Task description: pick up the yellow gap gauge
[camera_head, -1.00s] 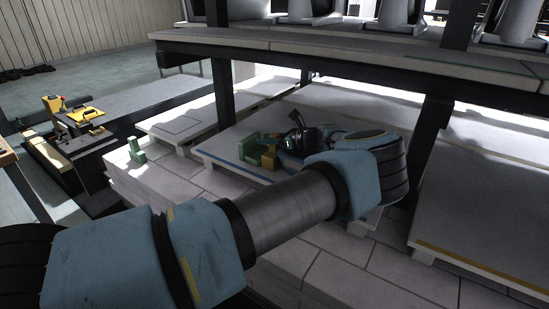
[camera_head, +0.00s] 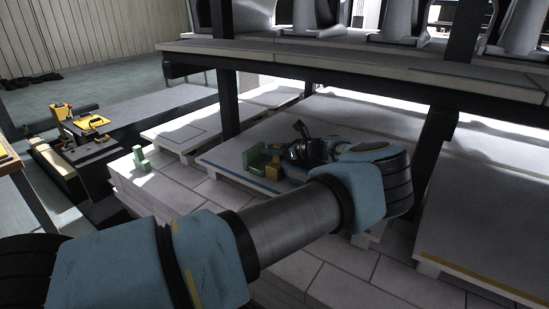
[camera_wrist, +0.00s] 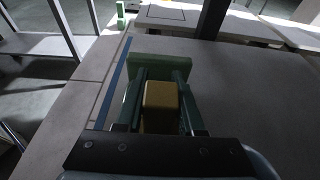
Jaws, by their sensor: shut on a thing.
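The yellow gap gauge (camera_wrist: 161,103) is a small block between the two dark fingers of my gripper (camera_wrist: 160,78) in the wrist view. My gripper is shut on it. In the head view the yellow gauge (camera_head: 273,173) shows low beside green parts (camera_head: 258,157), at the left front of a pale slab (camera_head: 222,158). In the wrist view a green block (camera_wrist: 160,62) lies just past the fingertips. I cannot tell whether the gauge touches the slab, as its underside is hidden.
A second green block (camera_head: 140,158) stands on the pale brick deck to the left. An upper shelf (camera_head: 340,62) runs above my arm, and dark posts (camera_head: 432,150) stand beside it. A blue stripe (camera_wrist: 115,80) marks the slab's edge. Another slab (camera_head: 490,215) lies at right.

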